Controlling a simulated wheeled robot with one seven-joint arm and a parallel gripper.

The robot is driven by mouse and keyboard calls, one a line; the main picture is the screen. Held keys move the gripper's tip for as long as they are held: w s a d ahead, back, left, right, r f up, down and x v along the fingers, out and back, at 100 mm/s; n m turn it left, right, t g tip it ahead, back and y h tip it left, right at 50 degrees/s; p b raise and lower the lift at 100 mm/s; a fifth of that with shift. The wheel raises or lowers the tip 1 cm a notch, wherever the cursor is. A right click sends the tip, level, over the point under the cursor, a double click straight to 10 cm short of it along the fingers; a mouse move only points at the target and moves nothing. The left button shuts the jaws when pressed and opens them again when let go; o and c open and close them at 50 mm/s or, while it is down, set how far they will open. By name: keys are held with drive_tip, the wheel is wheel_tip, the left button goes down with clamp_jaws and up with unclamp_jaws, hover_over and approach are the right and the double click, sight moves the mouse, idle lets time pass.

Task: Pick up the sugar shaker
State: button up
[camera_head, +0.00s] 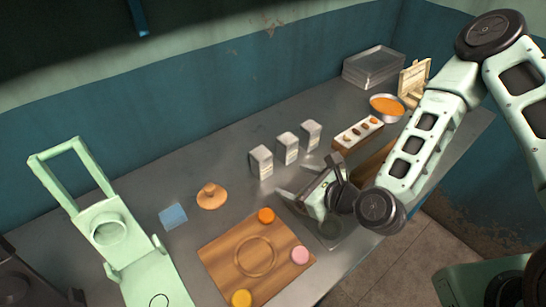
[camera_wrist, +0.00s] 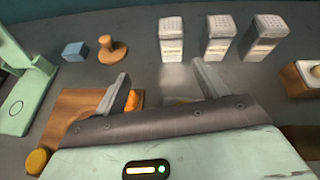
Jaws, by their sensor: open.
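Three similar pale box-shaped shakers with perforated tops and labels stand upright in a row on the grey counter. The left shaker (camera_head: 261,162) also shows in the wrist view (camera_wrist: 172,40), the middle shaker (camera_head: 287,149) there too (camera_wrist: 219,38), and so does the right shaker (camera_head: 311,135) (camera_wrist: 264,38). The label writing is too small to read, so I cannot tell which is the sugar shaker. My gripper (camera_head: 298,181) is open and empty in front of the row. In the wrist view its fingers (camera_wrist: 160,76) point toward the left shaker, apart from it.
A wooden board (camera_head: 225,260) with several coloured round pieces lies in front. A wooden press (camera_head: 211,196), a blue block (camera_head: 173,216) and a green stand (camera_head: 140,265) are left. A wooden rack (camera_head: 340,142), orange-filled bowl (camera_head: 403,112) and metal trays (camera_head: 373,68) are right.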

sight(267, 162)
drive_tip(key=w+a+f+b, duration=0.1)
drive_tip(key=w, duration=0.2)
drive_tip(key=w+a+f+m+b, duration=0.1)
drive_tip(key=w+a+b, duration=0.1)
drive_tip(key=w, duration=0.1)
drive_tip(key=w+a+f+m+b, duration=0.1)
drive_tip(key=w+a+f, duration=0.1)
drive_tip(key=w, duration=0.1)
drive_tip(key=shift+w+t+h+b, duration=0.1)
drive_tip(key=shift+t+h+b, duration=0.2)
drive_tip(key=shift+t+b, duration=0.1)
drive_tip(key=p+x, duration=0.2)
drive_tip(key=x, duration=0.3)
drive_tip(key=shift+w+a+f, duration=0.25)
drive_tip(key=shift+w, duration=0.1)
drive_tip(key=c, duration=1.2)
